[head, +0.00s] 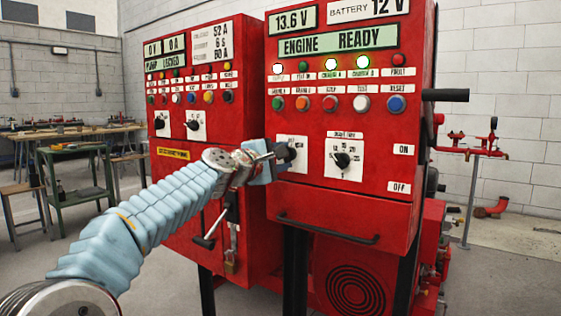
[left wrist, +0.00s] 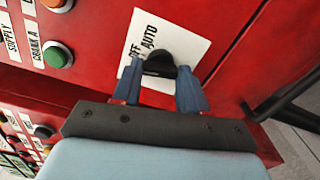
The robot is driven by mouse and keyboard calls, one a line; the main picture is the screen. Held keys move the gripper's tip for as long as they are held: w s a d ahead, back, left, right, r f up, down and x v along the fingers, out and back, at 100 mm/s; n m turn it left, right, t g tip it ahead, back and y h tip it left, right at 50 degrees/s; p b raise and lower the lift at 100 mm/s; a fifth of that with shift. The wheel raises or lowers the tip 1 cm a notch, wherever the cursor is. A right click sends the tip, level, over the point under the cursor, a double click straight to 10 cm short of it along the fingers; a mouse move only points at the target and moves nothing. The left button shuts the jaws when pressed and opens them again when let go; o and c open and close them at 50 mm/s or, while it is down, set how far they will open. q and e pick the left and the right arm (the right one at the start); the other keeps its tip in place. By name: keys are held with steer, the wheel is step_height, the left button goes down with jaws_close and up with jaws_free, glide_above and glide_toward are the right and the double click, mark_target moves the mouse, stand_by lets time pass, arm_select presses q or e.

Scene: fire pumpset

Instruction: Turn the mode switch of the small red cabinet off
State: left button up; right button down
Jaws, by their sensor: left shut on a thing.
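The red cabinet (head: 345,190) on the right has an "ENGINE READY" display. A black mode switch knob (left wrist: 165,64) sits on its left white plate, which reads OFF and AUTO in the left wrist view. The same knob shows in the head view (head: 287,152), partly covered by my gripper. My left gripper (head: 272,155) reaches in from the left and is shut on the knob. In the left wrist view its two blue fingers (left wrist: 158,84) flank the knob. The knob's pointing direction is hard to tell. My right gripper is in neither view.
A second black knob (head: 342,161) sits right of the plate, below a row of coloured buttons. Another red cabinet (head: 200,125) stands to the left, with a lever handle (head: 207,240) below my arm. A horizontal black bar handle (head: 325,232) runs beneath. Workbenches (head: 75,150) stand far left.

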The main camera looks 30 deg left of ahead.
arm_select(q)
steer(key=shift+f+m+b, duration=0.1)
steer(key=shift+m+b, duration=0.25)
steer(key=shift+m, duration=0.65)
steer(key=o, duration=1.1)
steer(key=shift+c, duration=0.2)
steer(key=shift+s, duration=0.1)
steer(key=s+a+b, duration=0.1)
steer(key=s+b, duration=0.2)
steer(key=s, duration=1)
steer(key=shift+s, duration=0.3)
